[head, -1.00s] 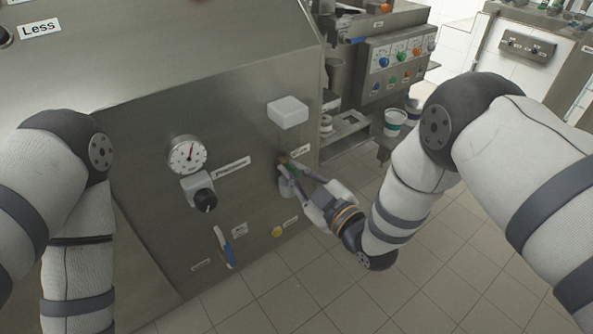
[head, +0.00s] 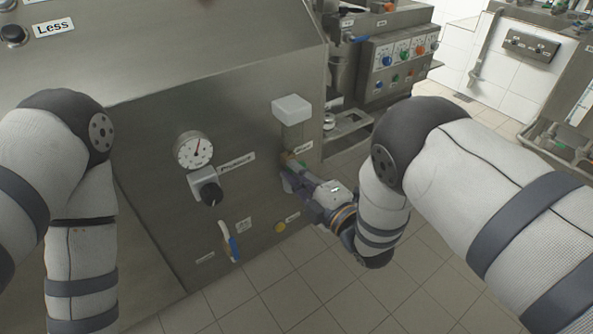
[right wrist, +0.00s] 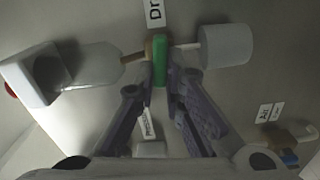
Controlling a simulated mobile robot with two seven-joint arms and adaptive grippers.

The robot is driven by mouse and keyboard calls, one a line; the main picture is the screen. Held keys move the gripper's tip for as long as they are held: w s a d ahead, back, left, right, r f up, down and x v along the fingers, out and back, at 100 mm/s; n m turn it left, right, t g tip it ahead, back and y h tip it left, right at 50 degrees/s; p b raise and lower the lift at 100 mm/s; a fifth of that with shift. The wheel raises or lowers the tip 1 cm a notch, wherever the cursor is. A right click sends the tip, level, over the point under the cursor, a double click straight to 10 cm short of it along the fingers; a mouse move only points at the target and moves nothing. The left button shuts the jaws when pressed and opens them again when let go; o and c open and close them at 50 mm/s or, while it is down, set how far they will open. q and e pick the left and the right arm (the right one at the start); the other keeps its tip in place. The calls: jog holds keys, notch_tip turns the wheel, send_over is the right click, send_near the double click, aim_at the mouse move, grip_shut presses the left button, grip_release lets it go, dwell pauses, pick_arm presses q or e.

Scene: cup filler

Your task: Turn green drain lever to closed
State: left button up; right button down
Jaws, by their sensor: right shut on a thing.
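The green drain lever (right wrist: 160,62) shows in the right wrist view on a brass fitting, between white pipe pieces, just below a partly cut-off label starting "Dr". My right gripper (right wrist: 160,86) has a fingertip on each side of the lever and is shut on it. In the head view my right gripper (head: 290,172) is at the lower right of the machine's front panel, and its fingers hide the lever. The brass fitting (head: 289,158) shows just above the fingers. My left arm is at the left of the head view; its gripper is out of sight.
A white box (head: 292,109) juts from the panel above my right gripper. Tiled floor lies open below.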

jog(key=shift+f+n, duration=0.1)
jog(key=shift+n, duration=0.6)
jog(key=c, duration=1.7)
grip_release()
jog(key=shift+d, duration=0.1)
jog(key=v, duration=1.2)
